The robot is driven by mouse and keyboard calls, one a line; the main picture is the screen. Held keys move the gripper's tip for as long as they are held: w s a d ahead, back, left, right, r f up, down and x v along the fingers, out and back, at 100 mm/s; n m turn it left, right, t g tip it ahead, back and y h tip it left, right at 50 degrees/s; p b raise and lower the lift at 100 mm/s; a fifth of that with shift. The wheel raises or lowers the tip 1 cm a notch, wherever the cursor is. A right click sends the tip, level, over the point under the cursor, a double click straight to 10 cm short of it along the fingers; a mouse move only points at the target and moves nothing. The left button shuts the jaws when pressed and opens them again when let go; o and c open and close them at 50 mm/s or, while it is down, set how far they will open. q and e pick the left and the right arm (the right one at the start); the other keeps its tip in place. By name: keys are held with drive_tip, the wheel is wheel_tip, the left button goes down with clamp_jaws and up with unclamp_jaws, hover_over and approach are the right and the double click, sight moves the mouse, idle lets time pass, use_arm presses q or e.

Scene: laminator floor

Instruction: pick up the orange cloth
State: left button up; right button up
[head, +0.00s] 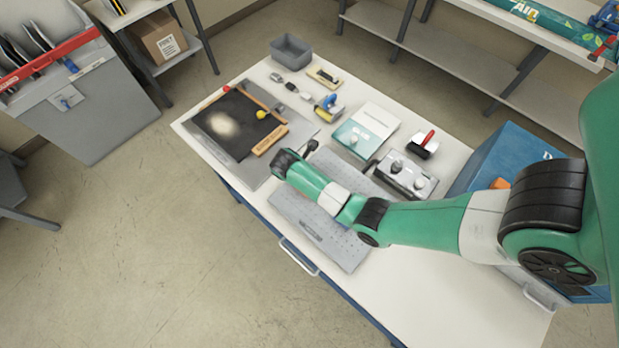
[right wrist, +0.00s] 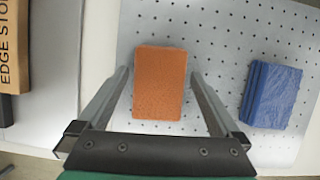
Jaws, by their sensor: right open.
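The orange cloth (right wrist: 160,84) is a folded, textured rectangle lying on a perforated light-grey plate (right wrist: 215,35) in the right wrist view. My right gripper (right wrist: 160,76) is open, with one finger on each side of the cloth and a visible gap to both sides. How high the fingers are above the plate is hard to tell. In the head view my right arm hides the cloth, while the perforated plate (head: 345,250) shows below the arm. My left gripper is in neither view.
A folded blue cloth (right wrist: 271,94) lies right of the orange one. A wooden "EDGE STOP" bar (right wrist: 14,45) is at the left. On the table (head: 400,285) are a dark board (head: 215,135), a grey bin (head: 291,52) and a blue box (head: 510,150).

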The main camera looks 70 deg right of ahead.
drive_tip(key=shift+f, duration=0.3)
drive_tip(key=c, duration=1.3)
drive_tip(key=shift+o, duration=0.2)
drive_tip(key=shift+r, duration=0.1)
drive_tip(key=shift+r, duration=0.3)
wheel_tip(320, 180, up, 3)
drive_tip(key=shift+d+f+p, duration=0.1)
drive_tip(key=shift+p, duration=0.65)
drive_tip(key=s+a+r+p, duration=0.9)
drive_tip(key=s+a+p, duration=0.1)
drive_tip(key=shift+r, duration=0.35)
